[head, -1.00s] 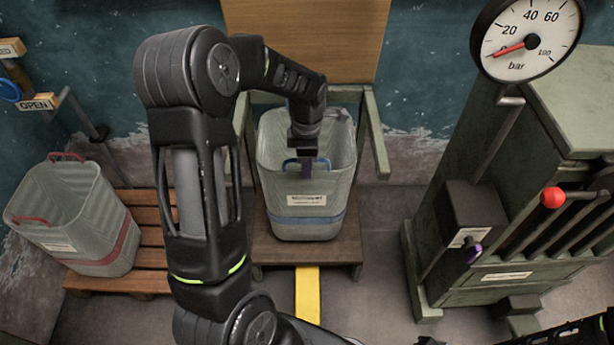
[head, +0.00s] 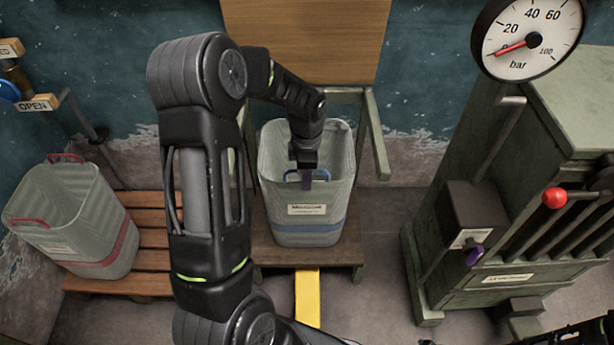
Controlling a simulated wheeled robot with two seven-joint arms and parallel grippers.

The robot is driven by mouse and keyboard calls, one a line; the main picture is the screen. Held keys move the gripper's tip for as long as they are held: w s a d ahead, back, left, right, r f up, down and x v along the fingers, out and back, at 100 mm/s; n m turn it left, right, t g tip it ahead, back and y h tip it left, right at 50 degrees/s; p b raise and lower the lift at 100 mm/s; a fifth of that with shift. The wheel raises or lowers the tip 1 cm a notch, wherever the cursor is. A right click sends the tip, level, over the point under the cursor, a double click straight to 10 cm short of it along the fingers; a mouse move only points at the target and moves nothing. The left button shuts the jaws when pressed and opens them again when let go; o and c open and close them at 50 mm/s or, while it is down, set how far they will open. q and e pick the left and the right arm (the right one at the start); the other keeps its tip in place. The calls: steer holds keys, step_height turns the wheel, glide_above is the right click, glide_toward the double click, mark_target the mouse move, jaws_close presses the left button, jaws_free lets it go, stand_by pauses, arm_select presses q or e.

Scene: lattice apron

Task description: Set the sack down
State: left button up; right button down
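The grey sack (head: 306,226) with a blue band and a white label is upright, open at the top, over a low wooden seat (head: 275,256) in the middle of the head view. Whether its bottom touches the seat is hard to tell. My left gripper (head: 307,181) reaches down to the sack's front rim and appears shut on its blue handle (head: 321,175). The fingertips are small and dark there. Only part of my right arm shows at the bottom right corner; its gripper is not visible.
A second grey sack (head: 70,222) with a red band stands on a slatted pallet (head: 150,222) at the left. A green cabinet (head: 560,110) with a pressure gauge (head: 528,38) and a red-knobbed lever (head: 555,197) stands at the right. A yellow strip (head: 307,297) lies in front of the seat.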

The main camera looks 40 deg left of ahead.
arm_select(q)
steer(key=shift+o, duration=1.3)
steer(key=shift+r, duration=0.3)
step_height(320, 180, up, 12)
steer(key=shift+f+p, duration=0.1)
steer(key=shift+p, duration=0.9)
